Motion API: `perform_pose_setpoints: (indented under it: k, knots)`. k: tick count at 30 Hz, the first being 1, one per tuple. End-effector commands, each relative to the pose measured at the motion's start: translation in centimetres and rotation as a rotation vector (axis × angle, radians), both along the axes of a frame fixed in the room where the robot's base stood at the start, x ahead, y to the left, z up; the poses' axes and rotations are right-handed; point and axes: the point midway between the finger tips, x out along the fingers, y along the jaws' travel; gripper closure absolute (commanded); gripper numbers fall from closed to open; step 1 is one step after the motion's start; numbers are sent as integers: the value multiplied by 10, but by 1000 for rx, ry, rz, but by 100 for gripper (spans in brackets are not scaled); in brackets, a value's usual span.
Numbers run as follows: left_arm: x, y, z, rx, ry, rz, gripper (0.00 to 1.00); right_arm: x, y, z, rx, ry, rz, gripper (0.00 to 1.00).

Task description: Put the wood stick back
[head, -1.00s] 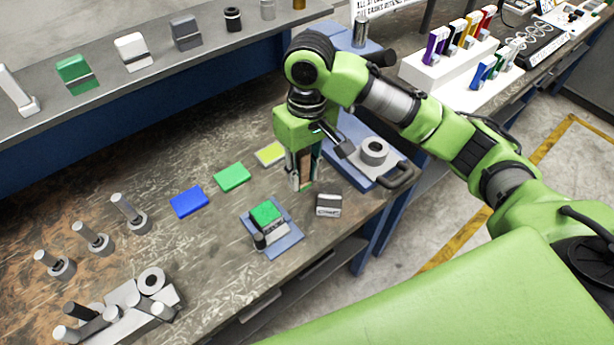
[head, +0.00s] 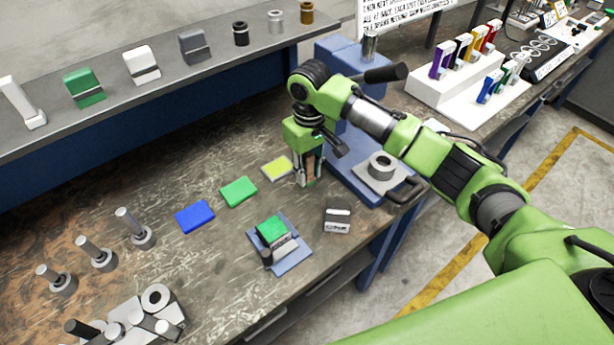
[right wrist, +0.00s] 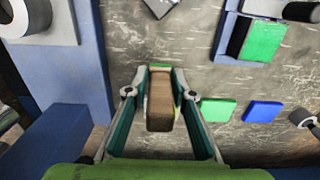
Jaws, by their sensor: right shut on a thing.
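My right gripper (head: 308,180) points down over the workbench, just right of the yellow pad (head: 277,168). It is shut on the brown wood stick (head: 311,166), which is mostly hidden by the fingers in the head view. In the right wrist view the wood stick (right wrist: 160,105) stands out between the two fingers of the gripper (right wrist: 161,76), and a thin yellow sliver shows beside it. I cannot tell whether the stick touches the bench. My left gripper is not in view.
A green pad (head: 238,191) and a blue pad (head: 195,216) lie left of the yellow one. A grey-white block (head: 337,220) and a blue base (head: 291,262) with a green-topped block stand in front. A blue machine base with a grey ring (head: 382,165) is close on the right.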

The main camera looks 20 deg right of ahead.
Motion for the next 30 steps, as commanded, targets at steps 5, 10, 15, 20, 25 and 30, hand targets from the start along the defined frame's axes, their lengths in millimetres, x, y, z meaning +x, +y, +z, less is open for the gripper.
perform_pose_setpoints:
  k: [5, 10, 15, 20, 25, 30]
  knots:
    - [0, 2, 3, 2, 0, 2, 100, 12, -1, -14, 0, 0, 0, 98]
    - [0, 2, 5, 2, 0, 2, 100, 19, -2, -22, -1, 1, -1, 98]
    - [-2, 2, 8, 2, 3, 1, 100, 18, -2, -47, -2, 2, 1, 98]
    - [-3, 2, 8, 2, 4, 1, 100, 19, -2, -53, -1, -1, 0, 98]
    - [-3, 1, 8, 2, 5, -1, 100, 19, -2, -53, -1, -1, 1, 98]
    - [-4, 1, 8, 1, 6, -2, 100, 19, -2, -56, -1, -1, 0, 67]
